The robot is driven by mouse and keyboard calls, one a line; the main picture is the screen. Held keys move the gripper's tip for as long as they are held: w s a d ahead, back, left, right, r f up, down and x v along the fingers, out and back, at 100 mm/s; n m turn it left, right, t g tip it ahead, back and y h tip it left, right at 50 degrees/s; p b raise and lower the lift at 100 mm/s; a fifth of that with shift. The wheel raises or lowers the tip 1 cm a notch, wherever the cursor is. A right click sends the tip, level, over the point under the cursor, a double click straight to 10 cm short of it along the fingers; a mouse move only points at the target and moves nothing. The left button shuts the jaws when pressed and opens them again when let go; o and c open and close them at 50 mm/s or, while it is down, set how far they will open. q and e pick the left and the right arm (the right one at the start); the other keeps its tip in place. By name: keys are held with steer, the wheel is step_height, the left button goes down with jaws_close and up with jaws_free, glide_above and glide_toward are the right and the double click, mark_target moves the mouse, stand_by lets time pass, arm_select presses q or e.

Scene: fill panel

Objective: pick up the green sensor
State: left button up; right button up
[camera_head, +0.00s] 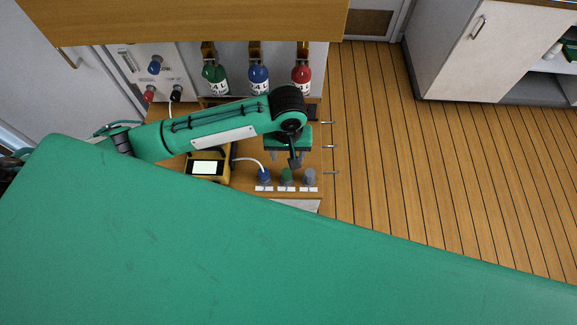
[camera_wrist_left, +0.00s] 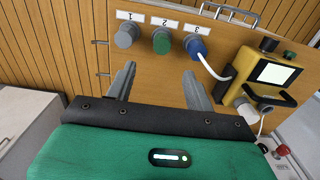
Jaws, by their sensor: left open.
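The green sensor (camera_head: 286,174) stands in the middle of a row on the wooden panel, between a grey one (camera_head: 310,177) and a blue one (camera_head: 264,177). In the left wrist view the green sensor (camera_wrist_left: 161,42) stands by label 2. My left gripper (camera_head: 294,160) is over the row, close to the green sensor. In the left wrist view my left gripper (camera_wrist_left: 158,72) has its two fingers apart with nothing between the tips. The green sensor shows just beyond them, roughly centred. Whether the fingers overlap it in height I cannot tell. My right gripper is not in view.
A yellow device (camera_head: 207,166) with a lit screen sits left of the row; a white hose (camera_head: 250,162) joins it to the blue sensor. Green, blue and red bottles (camera_head: 258,80) stand behind. A wooden board (camera_head: 180,20) overhangs the back. The floor at right is clear.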

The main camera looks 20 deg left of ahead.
arm_select(q)
glide_above(287, 172)
step_height(287, 172, down, 5)
steer(key=shift+r+p, duration=0.1)
steer(key=shift+p, duration=0.3)
step_height(287, 172, down, 3)
steer(key=shift+r+p, duration=0.15)
steer(key=shift+p, duration=0.5)
step_height(287, 172, down, 3)
steer(key=shift+a+f+p, duration=0.1)
steer(key=shift+f+p, duration=0.1)
steer(key=shift+p, duration=0.35)
steer(key=shift+f, duration=0.35)
steer(key=c, duration=1)
steer(key=shift+c, duration=0.2)
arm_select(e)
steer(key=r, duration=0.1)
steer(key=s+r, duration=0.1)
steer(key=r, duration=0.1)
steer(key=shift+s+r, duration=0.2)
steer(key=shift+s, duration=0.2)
